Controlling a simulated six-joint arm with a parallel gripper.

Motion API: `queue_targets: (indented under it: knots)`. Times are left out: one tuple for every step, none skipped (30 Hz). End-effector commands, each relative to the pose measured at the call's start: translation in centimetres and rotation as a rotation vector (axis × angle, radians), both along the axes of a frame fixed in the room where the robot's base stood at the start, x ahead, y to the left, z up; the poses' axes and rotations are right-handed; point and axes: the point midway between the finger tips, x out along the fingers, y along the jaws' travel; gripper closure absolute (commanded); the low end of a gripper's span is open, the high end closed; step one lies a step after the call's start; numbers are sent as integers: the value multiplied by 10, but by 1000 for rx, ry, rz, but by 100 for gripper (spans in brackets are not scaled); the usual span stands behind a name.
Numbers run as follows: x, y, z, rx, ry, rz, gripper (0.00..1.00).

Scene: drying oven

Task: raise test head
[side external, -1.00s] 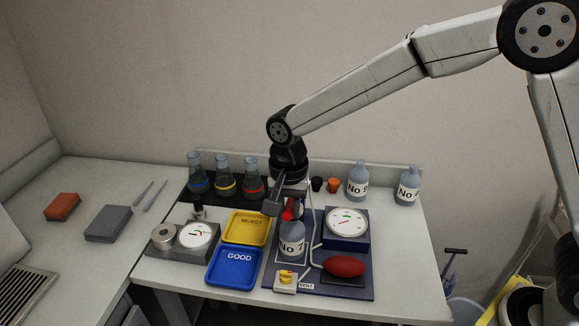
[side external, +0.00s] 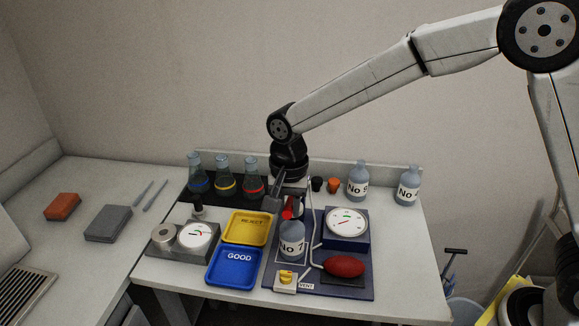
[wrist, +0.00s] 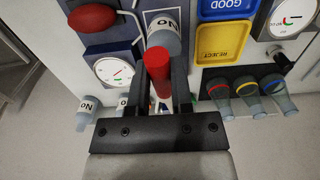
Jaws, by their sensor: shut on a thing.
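A red cylindrical piece (wrist: 158,80), which I take to be part of the test head, sits between the two fingers of my gripper (wrist: 163,85) in the wrist view. My gripper is shut on it. In the side view my gripper (side external: 284,207) and the red piece (side external: 288,212) are just behind and above the grey bottle marked No 7 (side external: 292,241). That bottle stands upright on the dark blue rig base (side external: 312,290). The bottle's top is partly hidden, and I cannot tell whether the red piece touches it.
A round dial (side external: 347,220) and a red bulb (side external: 344,266) are right of the bottle, with a bent pale tube beside it. Yellow REJECT (side external: 246,239) and blue GOOD (side external: 234,282) trays lie left. Several flasks and numbered bottles stand along the back.

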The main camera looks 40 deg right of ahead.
Motion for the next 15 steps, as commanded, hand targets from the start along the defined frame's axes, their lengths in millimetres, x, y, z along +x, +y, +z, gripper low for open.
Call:
queue_targets:
  knots:
    - [2,0,3,8,3,-1,100]
    - [2,-1,4,13,7,-1,100]
    - [3,-1,6,21,14,-2,100]
    - [3,-2,8,28,21,-3,100]
    - [4,-3,9,34,28,-2,100]
    - [5,-4,12,46,39,-3,100]
    - [6,-4,14,54,47,-3,100]
    - [7,-5,17,65,57,-3,100]
    - [8,-7,20,78,71,-4,100]
    - [9,-8,22,90,82,-4,100]
    - [10,-9,25,102,95,-4,100]
    - [12,-11,29,119,112,-4,100]
    - [14,-12,32,132,124,-4,100]
    - [15,-14,35,146,138,-4,100]
    - [17,-16,39,165,156,-4,100]
